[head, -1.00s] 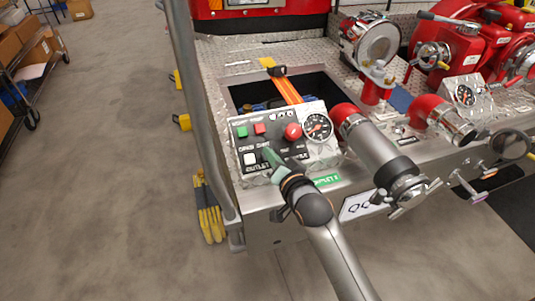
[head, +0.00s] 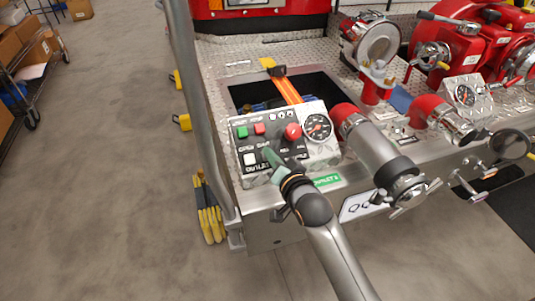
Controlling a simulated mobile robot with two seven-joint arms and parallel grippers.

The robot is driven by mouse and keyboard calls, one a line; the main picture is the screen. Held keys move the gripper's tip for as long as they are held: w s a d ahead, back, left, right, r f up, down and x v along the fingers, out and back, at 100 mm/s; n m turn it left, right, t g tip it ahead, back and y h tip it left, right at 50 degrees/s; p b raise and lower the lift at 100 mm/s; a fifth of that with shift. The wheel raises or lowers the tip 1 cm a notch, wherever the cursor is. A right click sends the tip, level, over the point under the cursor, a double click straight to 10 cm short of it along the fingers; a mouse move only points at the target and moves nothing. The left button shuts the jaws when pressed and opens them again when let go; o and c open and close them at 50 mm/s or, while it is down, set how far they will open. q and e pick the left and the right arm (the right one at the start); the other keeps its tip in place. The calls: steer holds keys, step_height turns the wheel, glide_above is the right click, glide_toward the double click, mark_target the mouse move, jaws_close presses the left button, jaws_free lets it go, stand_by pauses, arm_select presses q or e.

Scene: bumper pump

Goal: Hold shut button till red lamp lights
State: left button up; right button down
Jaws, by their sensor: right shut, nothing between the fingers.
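My left gripper is out of view.
A round gauge (head: 318,127) is right of the knob. A red and silver outlet pipe (head: 375,150) stands close to my right arm. A grey rail (head: 190,110) rises left of the panel. The floor at left is mostly clear.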

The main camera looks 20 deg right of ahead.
steer(key=shift+w+f, duration=0.1)
steer(key=shift+w+f, duration=0.15)
steer(key=shift+f, duration=0.1)
stand_by(0.7)
steer(key=shift+w+f, duration=0.15)
steer(key=shift+f, duration=0.2)
steer(key=shift+w+f, duration=0.1)
stand_by(0.6)
stand_by(0.9)
stand_by(0.9)
